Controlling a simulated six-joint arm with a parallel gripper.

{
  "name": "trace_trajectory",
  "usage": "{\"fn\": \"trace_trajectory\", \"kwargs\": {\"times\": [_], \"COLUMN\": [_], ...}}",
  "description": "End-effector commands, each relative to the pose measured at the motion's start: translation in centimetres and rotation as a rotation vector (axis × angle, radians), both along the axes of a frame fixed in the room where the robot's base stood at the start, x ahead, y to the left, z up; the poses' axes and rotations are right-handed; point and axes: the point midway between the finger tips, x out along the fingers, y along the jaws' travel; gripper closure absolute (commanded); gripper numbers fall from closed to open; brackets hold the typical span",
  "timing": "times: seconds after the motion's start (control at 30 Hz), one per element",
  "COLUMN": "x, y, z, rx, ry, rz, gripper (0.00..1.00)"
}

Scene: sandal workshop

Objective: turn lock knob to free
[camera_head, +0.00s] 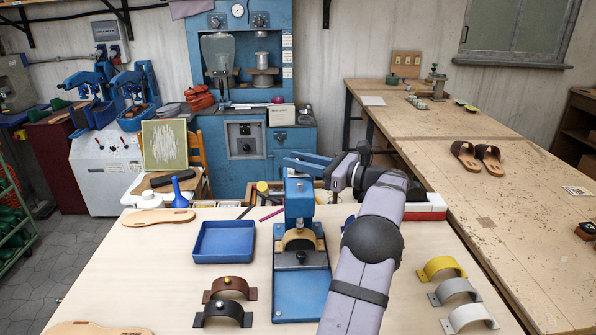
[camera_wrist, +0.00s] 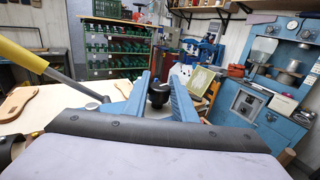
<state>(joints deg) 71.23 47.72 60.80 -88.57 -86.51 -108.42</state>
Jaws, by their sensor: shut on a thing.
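My gripper (camera_head: 288,163) is at the top of the press, reaching in from the right. In the wrist view, its two blue fingers (camera_wrist: 160,90) stand on either side of a black lock knob (camera_wrist: 158,96) and are shut on it. The head view does not show the knob clearly, and which way it is turned cannot be told.
An empty blue tray (camera_head: 223,242) lies left of the press. Brown (camera_head: 230,284) and dark (camera_head: 223,313) arched clamps lie in front of it. Yellow (camera_head: 441,266), grey (camera_head: 455,290) and white (camera_head: 469,316) ones lie at right.

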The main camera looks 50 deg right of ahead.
Motion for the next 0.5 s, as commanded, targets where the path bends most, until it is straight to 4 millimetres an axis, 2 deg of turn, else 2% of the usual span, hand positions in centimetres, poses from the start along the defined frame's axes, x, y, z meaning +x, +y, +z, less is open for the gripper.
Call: {"fn": "trace_trajectory", "kwargs": {"times": [0.5], "x": [-0.04], "y": [-0.03], "z": [0.45], "rx": [-0.008], "ry": [-0.004], "rz": [0.127], "gripper": [0.98]}}
